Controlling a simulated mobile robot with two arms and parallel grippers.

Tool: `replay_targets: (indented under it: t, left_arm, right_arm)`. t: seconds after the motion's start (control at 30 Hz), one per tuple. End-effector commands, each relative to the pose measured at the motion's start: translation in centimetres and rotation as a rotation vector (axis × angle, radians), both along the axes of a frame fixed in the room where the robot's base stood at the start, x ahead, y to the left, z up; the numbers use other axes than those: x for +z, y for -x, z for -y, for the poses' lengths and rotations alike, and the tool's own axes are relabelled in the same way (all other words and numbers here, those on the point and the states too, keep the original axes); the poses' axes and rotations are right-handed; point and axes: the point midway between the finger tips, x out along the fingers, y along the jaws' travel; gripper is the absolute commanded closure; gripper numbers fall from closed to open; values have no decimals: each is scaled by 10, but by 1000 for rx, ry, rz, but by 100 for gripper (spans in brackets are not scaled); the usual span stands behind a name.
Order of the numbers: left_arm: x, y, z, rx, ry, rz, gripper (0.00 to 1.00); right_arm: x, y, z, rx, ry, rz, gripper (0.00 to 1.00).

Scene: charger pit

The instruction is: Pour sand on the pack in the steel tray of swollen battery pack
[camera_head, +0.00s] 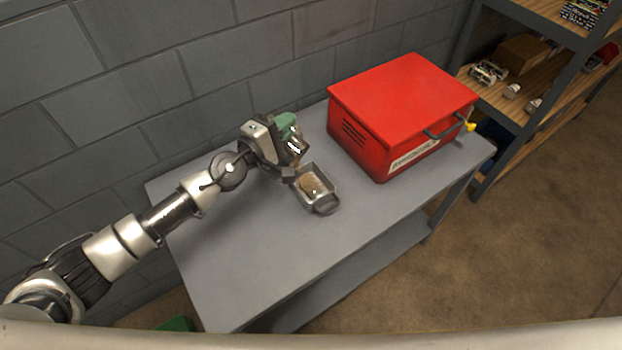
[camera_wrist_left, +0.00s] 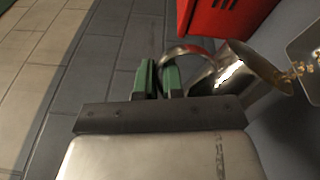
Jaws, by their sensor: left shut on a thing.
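My left gripper (camera_head: 290,136) is above the grey bench, at the back-left side of the steel tray (camera_head: 328,198). In the left wrist view its green fingers (camera_wrist_left: 158,78) are shut on the curved handle of a shiny metal cup (camera_wrist_left: 228,75). The cup is tipped with its mouth to the right, and tan sand grains (camera_wrist_left: 298,69) fall from it toward the tray, whose edge shows at the right (camera_wrist_left: 297,50). In the head view tan sand (camera_head: 311,185) lies in the tray. I cannot make out the pack separately. My right gripper is not in view.
A red metal box (camera_head: 400,95) with a dark handle stands on the bench (camera_head: 250,255), right of the tray. A block wall is behind. Shelves (camera_head: 520,75) with small items stand at the right. The front-left of the bench is clear.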

Motion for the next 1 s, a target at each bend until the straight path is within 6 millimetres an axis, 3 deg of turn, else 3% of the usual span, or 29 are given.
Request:
replay_targets:
  t: [1.0]
  left_arm:
    - [3,3,3,0,-24,22,100]
  right_arm:
    - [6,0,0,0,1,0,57]
